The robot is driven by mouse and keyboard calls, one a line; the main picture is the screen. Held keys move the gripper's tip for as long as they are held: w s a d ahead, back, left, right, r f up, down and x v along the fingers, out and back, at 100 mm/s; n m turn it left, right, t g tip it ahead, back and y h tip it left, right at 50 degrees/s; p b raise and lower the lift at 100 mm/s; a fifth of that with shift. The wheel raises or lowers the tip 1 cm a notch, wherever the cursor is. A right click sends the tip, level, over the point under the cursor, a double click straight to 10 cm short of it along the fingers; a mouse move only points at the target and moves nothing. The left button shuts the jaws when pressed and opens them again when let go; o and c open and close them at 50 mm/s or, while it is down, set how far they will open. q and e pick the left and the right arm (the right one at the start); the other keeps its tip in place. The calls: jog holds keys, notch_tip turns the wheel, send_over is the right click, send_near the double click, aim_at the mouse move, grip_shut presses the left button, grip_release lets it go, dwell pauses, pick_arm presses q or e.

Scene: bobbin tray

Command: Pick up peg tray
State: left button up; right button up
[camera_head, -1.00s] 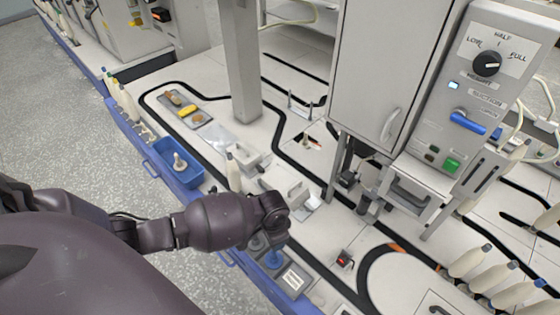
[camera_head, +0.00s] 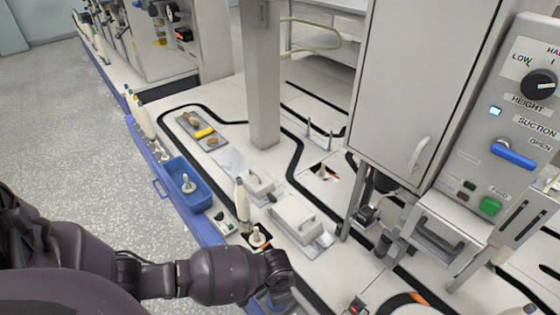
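A blue open tray (camera_head: 172,190) with a pale peg (camera_head: 187,185) standing in it is at the left front edge of the worktop. Another pale peg (camera_head: 258,237) stands on a dark base right beside my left arm. A blue item (camera_head: 262,303) shows partly below my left wrist and is mostly hidden by it. I cannot tell which of these is the peg tray. My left arm reaches in from the left, with its wrist low over the worktop's front edge. Its gripper fingers are hidden below the wrist. My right arm is not in view.
A grey tray (camera_head: 218,138) with a yellow piece lies further back. Pale bottles (camera_head: 143,117) line the left edge, and one bottle (camera_head: 241,200) stands near the arm. A metal post (camera_head: 262,80) and a cabinet (camera_head: 410,85) with a control panel (camera_head: 520,130) rise behind.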

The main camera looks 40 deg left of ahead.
pick_arm(q)
grip_shut()
dwell(0.3)
jog(key=r+p, duration=0.1)
jog(key=r, duration=0.1)
jog(key=r+p, duration=0.1)
jog(key=r, duration=0.2)
jog(key=w+r+p, duration=0.1)
jog(key=r, duration=0.1)
jog(key=shift+r, duration=0.3)
notch_tip(320, 180, up, 12)
jog(key=s+p, duration=0.1)
jog(key=p, duration=0.4)
jog(key=shift+r, duration=0.2)
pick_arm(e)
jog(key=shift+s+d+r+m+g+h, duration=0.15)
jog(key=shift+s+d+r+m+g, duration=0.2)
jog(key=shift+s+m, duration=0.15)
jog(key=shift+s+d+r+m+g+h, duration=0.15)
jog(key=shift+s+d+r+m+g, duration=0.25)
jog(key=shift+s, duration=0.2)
